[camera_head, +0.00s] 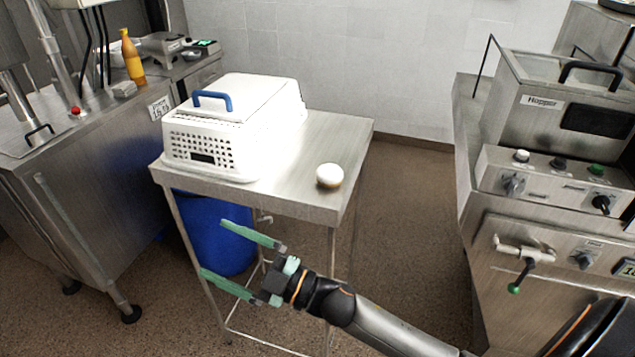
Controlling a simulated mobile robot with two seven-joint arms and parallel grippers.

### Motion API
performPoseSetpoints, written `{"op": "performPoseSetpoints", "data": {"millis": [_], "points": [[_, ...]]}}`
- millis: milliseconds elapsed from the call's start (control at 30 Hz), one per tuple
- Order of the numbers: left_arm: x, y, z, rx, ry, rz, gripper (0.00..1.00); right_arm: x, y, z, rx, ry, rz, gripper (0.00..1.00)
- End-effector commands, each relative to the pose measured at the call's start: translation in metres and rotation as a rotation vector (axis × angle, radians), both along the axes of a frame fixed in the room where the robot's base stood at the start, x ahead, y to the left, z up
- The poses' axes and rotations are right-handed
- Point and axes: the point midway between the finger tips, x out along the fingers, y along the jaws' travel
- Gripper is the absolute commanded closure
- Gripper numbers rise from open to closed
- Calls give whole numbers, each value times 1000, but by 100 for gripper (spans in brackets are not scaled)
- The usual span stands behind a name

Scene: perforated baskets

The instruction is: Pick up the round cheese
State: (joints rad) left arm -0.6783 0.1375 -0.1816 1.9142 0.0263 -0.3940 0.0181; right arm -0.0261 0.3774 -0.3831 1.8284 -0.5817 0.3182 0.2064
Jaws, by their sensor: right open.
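The round cheese (329,175) is a small white disc with a tan lower edge. It lies on the right front part of the small steel table (290,196), with bare steel around it. My right gripper (226,255) comes in from the lower right. Its two green fingers are spread wide with nothing between them. It appears in front of the table's front edge, to the left of and below the cheese in the picture. My left gripper is not in the picture.
A white perforated basket (210,148) with a lid and blue handle (212,97) fills the table's left part. A blue bin (215,235) stands beneath. A steel counter with an orange bottle (132,60) is at left; a hopper machine (555,95) is at right.

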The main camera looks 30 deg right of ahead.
Motion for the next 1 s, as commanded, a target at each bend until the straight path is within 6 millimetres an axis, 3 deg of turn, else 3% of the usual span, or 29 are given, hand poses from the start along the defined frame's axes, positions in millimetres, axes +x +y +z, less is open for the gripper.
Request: {"op": "performPoseSetpoints", "data": {"millis": [33,100,200,333,467,567,667,800,900,1000], "points": [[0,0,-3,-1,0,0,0,2,12,24,-71,-125,82,0],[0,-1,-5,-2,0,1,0,-3,29,47,-174,-273,198,0],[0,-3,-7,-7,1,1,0,-13,45,65,-348,-452,360,0],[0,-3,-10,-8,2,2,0,-21,49,67,-624,-623,554,0],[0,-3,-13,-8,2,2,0,-15,28,58,-945,-709,713,0],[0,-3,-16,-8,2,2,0,0,-6,54,-1216,-707,795,0],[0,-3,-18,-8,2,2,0,19,-55,58,-1492,-640,838,0],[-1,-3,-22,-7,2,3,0,40,-137,85,-1842,-447,818,0],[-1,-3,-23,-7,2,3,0,45,-189,110,-2015,-287,769,0],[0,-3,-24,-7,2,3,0,44,-226,131,-2120,-153,717,0]]}}
